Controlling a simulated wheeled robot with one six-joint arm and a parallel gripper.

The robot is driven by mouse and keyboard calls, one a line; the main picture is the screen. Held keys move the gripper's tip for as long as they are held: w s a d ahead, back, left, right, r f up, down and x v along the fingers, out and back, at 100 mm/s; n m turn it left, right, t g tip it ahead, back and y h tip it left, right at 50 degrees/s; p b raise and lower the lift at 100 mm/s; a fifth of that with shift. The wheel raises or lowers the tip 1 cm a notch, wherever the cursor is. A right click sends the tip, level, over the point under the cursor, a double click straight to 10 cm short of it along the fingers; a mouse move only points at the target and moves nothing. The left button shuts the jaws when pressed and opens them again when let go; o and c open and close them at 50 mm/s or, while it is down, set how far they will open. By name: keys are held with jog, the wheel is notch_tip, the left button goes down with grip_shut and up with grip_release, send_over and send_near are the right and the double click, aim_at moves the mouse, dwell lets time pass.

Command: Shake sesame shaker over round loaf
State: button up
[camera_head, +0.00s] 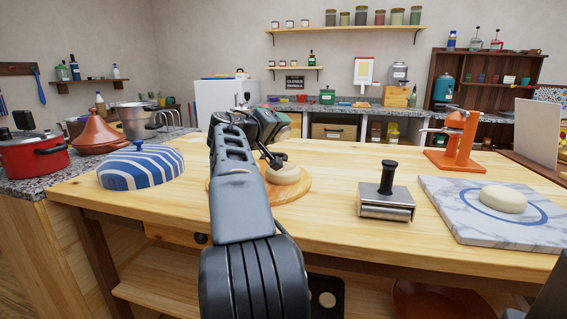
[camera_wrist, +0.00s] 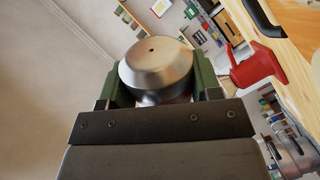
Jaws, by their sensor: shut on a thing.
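In the head view a pale round loaf (camera_head: 287,173) lies on a round wooden board (camera_head: 303,190) near the middle of the table, partly hidden behind my arm. My gripper (camera_head: 268,135) is above and slightly left of the loaf, at the end of my dark arm. In the wrist view my gripper (camera_wrist: 156,88) has its green fingers shut on the sesame shaker (camera_wrist: 155,68). The shaker has a shiny metal end with one small dark hole. The rest of it is hidden behind the gripper, and the head view does not show it clearly.
A metal block with a black handle (camera_head: 386,203) stands right of the board. A marble slab (camera_head: 470,222) holds another pale round piece (camera_head: 503,199). A striped blue-white dome (camera_head: 141,167) is at left, an orange press (camera_head: 457,143) at the back right. The table between is clear.

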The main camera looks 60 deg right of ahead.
dwell(0.3)
notch_tip(320, 180, down, 4)
jog(key=b, duration=0.4)
jog(key=shift+f, duration=0.1)
jog(key=shift+r, duration=0.35)
jog(key=shift+r+p, duration=1.55)
jog(key=shift+r, duration=0.3)
jog(key=shift+r+p, duration=0.2)
jog(key=shift+p, duration=0.7)
jog(key=shift+n+p, duration=0.4)
jog(key=shift+p, duration=0.55)
